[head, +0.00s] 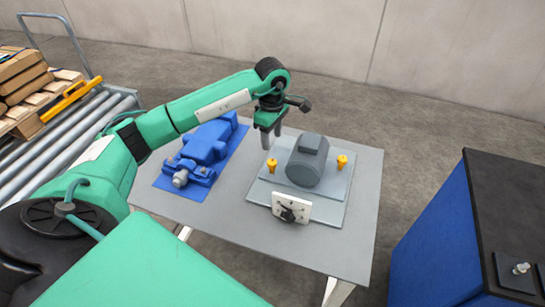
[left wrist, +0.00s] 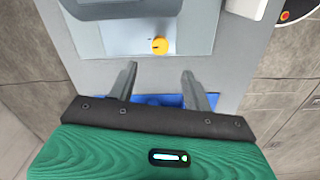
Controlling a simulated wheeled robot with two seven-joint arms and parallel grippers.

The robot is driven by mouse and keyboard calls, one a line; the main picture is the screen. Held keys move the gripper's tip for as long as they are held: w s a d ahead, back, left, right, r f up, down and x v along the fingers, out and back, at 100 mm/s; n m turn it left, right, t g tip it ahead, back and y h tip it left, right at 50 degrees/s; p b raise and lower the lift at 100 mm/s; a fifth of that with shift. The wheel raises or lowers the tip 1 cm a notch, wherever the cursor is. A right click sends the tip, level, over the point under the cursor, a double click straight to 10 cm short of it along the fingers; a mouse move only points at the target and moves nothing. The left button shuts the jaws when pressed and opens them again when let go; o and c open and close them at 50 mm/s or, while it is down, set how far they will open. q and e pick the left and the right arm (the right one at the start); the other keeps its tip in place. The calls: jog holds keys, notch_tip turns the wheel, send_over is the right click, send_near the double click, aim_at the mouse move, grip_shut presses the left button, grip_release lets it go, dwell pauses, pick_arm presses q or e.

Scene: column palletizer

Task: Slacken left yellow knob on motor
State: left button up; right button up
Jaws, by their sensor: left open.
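The grey motor (head: 308,160) stands on a light grey plate (head: 330,208) on the table. A left yellow knob (head: 272,165) and a right yellow knob (head: 342,161) flank it. My left gripper (head: 268,140) is open and empty, pointing down near the left knob and apparently above it. In the left wrist view, a yellow knob (left wrist: 159,45), apparently the left one, lies beyond the tips of the open fingers (left wrist: 161,72), roughly centred between them. No contact shows. My right gripper is not in view.
A blue machine (head: 205,148) lies on a blue mat left of the motor. A white panel with a black dial (head: 291,208) stands at the plate's front. A blue cabinet (head: 440,240) is at right, a roller conveyor (head: 70,145) at left. The table's front is clear.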

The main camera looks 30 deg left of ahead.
aim_at(272, 161)
pick_arm(q)
notch_tip(272, 161, down, 9)
jog(key=shift+f+p, duration=0.1)
jog(key=shift+p, duration=0.5)
jog(key=shift+f, duration=0.35)
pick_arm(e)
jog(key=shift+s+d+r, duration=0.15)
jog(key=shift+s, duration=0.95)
pick_arm(q)
jog(key=shift+c, duration=0.2)
jog(key=c, duration=0.7)
jog(key=shift+c, duration=1.1)
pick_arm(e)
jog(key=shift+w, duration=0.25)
